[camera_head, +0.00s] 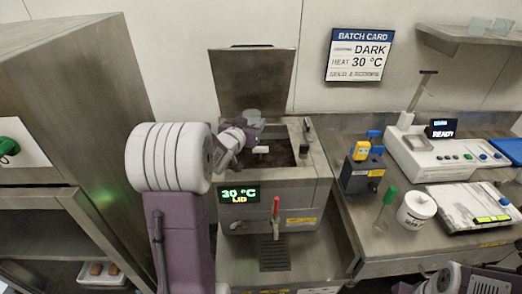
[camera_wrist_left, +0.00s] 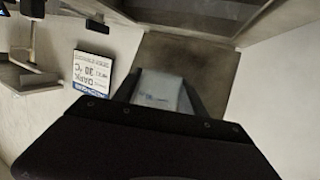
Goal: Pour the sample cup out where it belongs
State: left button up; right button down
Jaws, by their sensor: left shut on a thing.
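My left gripper (camera_head: 250,135) is over the open steel tank (camera_head: 312,178), shut on a pale, see-through sample cup (camera_head: 253,116). In the left wrist view the cup (camera_wrist_left: 160,90) shows grey between the fingers, in front of the raised lid (camera_wrist_left: 185,55). I cannot tell what the cup holds or how far it is tilted. The tank's inside is dark brown, partly hidden by the gripper. Its display (camera_head: 239,195) reads "30 °C" and "LID". The batch card (camera_head: 358,55) reads "DARK" and "HEAT 30 °C"; its last line is blurred.
A red-handled tap (camera_head: 276,215) is on the tank front above a drain grate (camera_head: 274,252). To the right are a yellow-and-blue device (camera_head: 362,165), a white tub (camera_head: 416,210), a scale (camera_head: 470,210) and a white instrument (camera_head: 440,155) reading "READY". A steel cabinet (camera_head: 75,100) stands left.

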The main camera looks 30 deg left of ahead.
pick_arm(q)
notch_tip(320, 180, up, 5)
jog(key=p, duration=0.4)
jog(key=shift+r+p, duration=0.15)
jog(key=shift+p, duration=0.2)
